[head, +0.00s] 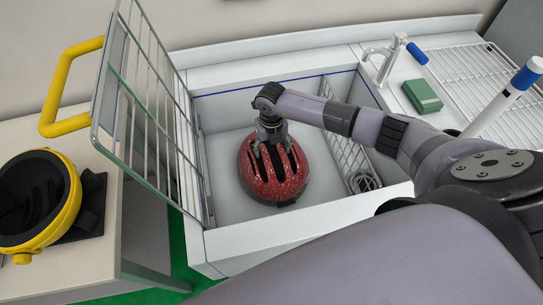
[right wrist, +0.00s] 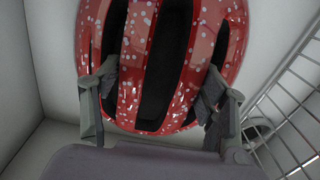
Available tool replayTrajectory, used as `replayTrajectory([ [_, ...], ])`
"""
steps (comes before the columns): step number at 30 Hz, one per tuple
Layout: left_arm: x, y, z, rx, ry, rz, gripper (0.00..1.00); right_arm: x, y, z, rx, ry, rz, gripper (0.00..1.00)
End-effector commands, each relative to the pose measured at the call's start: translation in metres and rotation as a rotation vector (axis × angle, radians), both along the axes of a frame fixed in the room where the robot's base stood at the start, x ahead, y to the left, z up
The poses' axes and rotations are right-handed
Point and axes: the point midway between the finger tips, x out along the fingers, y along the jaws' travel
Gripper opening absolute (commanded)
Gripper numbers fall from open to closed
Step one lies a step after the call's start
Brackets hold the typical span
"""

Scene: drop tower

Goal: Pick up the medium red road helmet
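The red road helmet (head: 272,187), glossy with pale specks and black vents, sits inside the white basin. It fills the upper middle of the right wrist view (right wrist: 190,60). My right gripper (head: 272,155) is over the top of it, with its fingers spread apart. In the right wrist view the two fingers (right wrist: 160,92) straddle the middle ribs, and their tips overlap the dark vents at each side. Whether they press on the shell cannot be told. The helmet's underside is hidden. My left gripper is not in view.
A yellow helmet (head: 60,225) rests on the left counter. An upright wire rack (head: 140,100) borders the basin on the left; another wire panel (head: 350,150) stands at its right. A tap (head: 390,55), a green box (head: 422,96) and a drying rack (head: 475,75) are at the right.

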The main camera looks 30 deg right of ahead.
Motion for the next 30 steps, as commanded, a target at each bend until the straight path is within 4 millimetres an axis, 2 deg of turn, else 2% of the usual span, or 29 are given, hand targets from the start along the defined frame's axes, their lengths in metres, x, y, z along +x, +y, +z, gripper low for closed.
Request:
replayTrajectory([
  [2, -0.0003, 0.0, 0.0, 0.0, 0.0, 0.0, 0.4, 0.0001, -0.0001, 0.0003, 0.0, 0.0, 0.0, 0.6],
  [25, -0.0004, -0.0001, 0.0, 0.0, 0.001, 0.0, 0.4, 0.0003, 0.0, 0.0006, 0.0, -0.001, 0.0, 0.08],
  [30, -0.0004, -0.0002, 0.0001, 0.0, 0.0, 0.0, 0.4, 0.0008, 0.0001, 0.0013, 0.001, -0.002, 0.0, 0.07],
])
